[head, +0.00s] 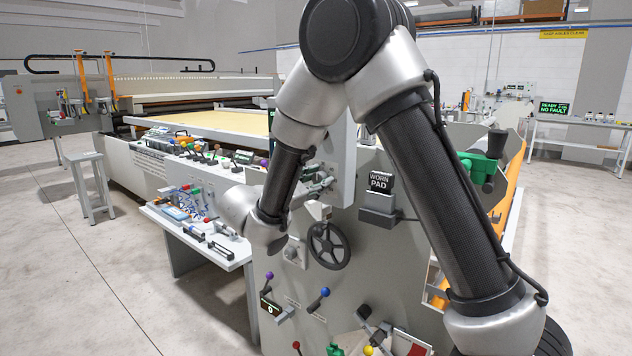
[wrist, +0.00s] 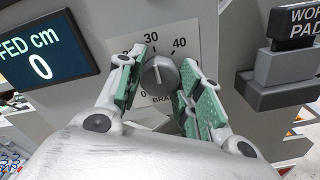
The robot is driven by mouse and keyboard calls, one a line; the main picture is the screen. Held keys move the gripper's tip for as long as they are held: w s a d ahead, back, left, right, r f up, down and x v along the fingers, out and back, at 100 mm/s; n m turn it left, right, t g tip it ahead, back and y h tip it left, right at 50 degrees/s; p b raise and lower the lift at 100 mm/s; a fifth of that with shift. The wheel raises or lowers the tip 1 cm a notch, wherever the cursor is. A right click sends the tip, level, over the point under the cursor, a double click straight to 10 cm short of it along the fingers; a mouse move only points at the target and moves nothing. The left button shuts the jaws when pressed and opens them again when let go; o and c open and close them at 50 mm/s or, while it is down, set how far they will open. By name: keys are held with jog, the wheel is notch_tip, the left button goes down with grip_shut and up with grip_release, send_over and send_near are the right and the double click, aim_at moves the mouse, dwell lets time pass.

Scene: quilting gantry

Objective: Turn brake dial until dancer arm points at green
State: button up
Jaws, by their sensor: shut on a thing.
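The grey brake dial (wrist: 160,75) sits on a white scale plate (wrist: 172,30) in the wrist view, with 30 and 40 readable at the top. Part of the scale is hidden by my fingers. My gripper (wrist: 163,78) is shut on the dial, one green-padded finger on each side. In the head view my gripper (head: 318,184) is small at the panel, left of the worn pad sign, and the dial is hidden. A dark arm over a pale plate with a red patch (head: 412,344) shows at the bottom; I cannot tell whether this is the dancer arm and its scale.
A display reading 0 cm (wrist: 40,50) is left of the dial. The WORN PAD block (wrist: 288,60) juts out on the right. A black handwheel (head: 328,246) and several coloured ball levers are lower on the panel. Open floor lies at the left.

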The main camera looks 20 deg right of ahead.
dwell(0.3)
jog(key=o, duration=1)
jog(key=shift+o, duration=0.2)
jog(key=shift+a, duration=0.1)
jog(key=v, duration=1.2)
